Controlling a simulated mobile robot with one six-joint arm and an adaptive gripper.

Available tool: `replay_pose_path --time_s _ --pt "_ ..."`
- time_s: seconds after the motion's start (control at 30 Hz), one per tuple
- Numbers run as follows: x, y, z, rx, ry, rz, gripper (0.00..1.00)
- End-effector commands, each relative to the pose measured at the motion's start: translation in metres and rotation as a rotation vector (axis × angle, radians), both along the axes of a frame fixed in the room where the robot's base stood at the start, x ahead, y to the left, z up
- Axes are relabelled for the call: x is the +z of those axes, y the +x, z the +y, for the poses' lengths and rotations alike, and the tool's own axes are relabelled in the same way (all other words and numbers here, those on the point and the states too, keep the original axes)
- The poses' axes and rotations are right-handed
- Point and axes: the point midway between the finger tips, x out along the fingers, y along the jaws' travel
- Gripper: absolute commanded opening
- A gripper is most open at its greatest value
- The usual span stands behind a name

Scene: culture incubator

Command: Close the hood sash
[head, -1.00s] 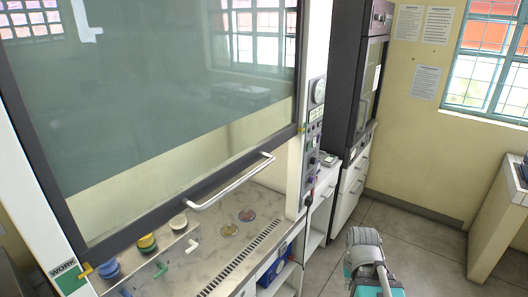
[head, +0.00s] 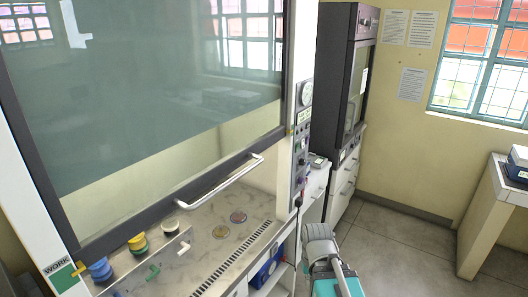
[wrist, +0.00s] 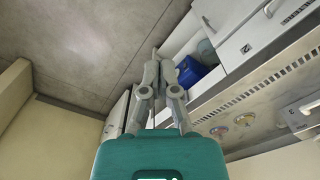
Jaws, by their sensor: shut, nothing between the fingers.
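The hood sash (head: 150,190) is a glass pane in a dark frame, filling the left of the head view. Its lower frame bar is raised, with an open gap above the hood's work surface (head: 198,256). A white bar handle (head: 222,181) is fixed along that lower frame. My gripper (wrist: 160,62) points up the wrist view, its grey fingers shut and empty, apart from the sash. In the head view only part of my arm shows, below and right of the handle; the fingertips cannot be made out. The sash handle is not clear in the wrist view.
Colored-lid containers (head: 100,269) and round dishes (head: 221,231) sit inside the hood. A control panel (head: 303,125) is on its right post. A dark cabinet (head: 345,90) stands beyond. A blue bin (wrist: 190,70) is under the hood. Floor (head: 385,245) to the right is clear.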

Motion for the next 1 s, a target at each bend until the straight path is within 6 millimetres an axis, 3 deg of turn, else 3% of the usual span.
replay_pose_path --time_s 0.27,0.47,0.77,1.0 --pt "0.011 0.006 0.004 0.03 0.04 -0.014 0.0" --pt "0.041 0.024 0.025 0.128 0.158 -0.063 0.0" --pt "0.119 0.068 0.051 0.331 0.421 -0.253 0.0" --pt "0.196 0.107 0.062 0.467 0.596 -0.477 0.0"
